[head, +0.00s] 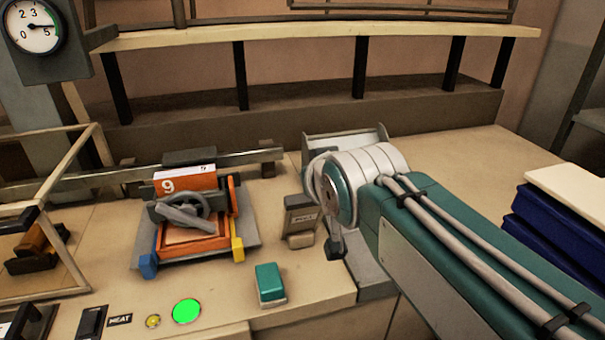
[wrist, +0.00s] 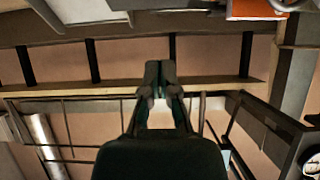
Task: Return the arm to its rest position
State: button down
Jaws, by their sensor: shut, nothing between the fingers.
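My gripper (wrist: 160,75) shows in the middle of the wrist view. Its two dark fingers are together at the tips, with nothing between them. Behind the fingertips are the shelf edge and its dark posts. In the head view, my teal arm with pale cables reaches in from the lower right to a white round joint near the middle. My gripper cannot be made out there.
An orange device marked 9 (head: 192,240) stands left of my arm on the counter (head: 300,318). A teal-topped block (head: 270,284) and a grey box (head: 300,215) lie between. Dark blue stacked items (head: 560,240) are at right. A shelf (head: 300,36) runs behind; a gauge (head: 33,27) hangs upper left.

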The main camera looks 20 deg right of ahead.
jog(key=shift+s+r, duration=0.15)
jog(key=shift+s, duration=0.1)
jog(key=s+f+g, duration=0.6)
jog(key=s+f, duration=0.8)
jog(key=shift+d+f, duration=0.3)
jog(key=shift+d, duration=0.1)
